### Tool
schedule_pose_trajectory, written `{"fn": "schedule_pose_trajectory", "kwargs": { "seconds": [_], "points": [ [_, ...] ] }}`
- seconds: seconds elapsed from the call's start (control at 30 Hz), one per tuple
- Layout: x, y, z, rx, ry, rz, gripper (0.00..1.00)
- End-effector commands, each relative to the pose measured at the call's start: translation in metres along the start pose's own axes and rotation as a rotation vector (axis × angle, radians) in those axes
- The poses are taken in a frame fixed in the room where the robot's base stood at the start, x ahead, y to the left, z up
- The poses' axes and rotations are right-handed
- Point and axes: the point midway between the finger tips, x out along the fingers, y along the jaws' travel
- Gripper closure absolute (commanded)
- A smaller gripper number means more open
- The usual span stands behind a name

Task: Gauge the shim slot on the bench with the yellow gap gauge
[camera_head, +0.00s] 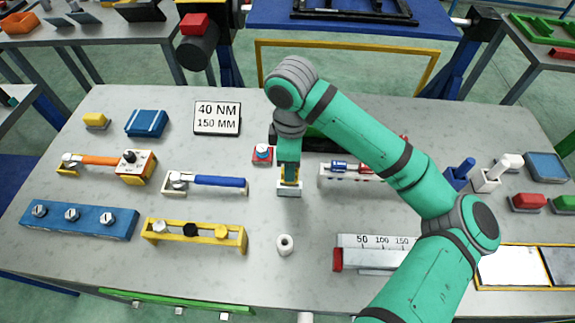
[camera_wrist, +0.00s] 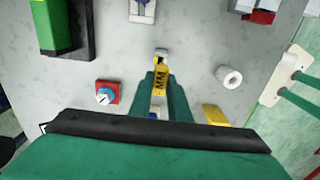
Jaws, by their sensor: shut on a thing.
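In the head view my gripper (camera_head: 289,172) points down over the middle of the bench. A small pale and yellow piece (camera_head: 289,189) shows at its fingertips, low over or touching the bench top; I cannot tell which.
A red base with a blue knob (camera_head: 262,154) stands close left of my gripper. A white ring (camera_head: 284,244) lies in front. A white rack (camera_head: 345,174) is to the right, partly behind my arm. A scale block (camera_head: 370,255) stands front right. A blue-handled wrench (camera_head: 205,182) lies left.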

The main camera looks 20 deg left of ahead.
Motion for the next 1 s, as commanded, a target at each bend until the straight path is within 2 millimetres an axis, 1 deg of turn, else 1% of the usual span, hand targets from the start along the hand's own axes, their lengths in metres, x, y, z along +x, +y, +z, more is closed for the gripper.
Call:
{"fn": "schedule_pose_trajectory", "kwargs": {
  "seconds": [0.33, 1.0],
  "points": [
    [0.004, 0.000, -0.005, -0.010, 0.001, -0.001, 1.00],
    [0.015, 0.000, -0.004, -0.009, 0.001, 0.000, 1.00]
  ]
}}
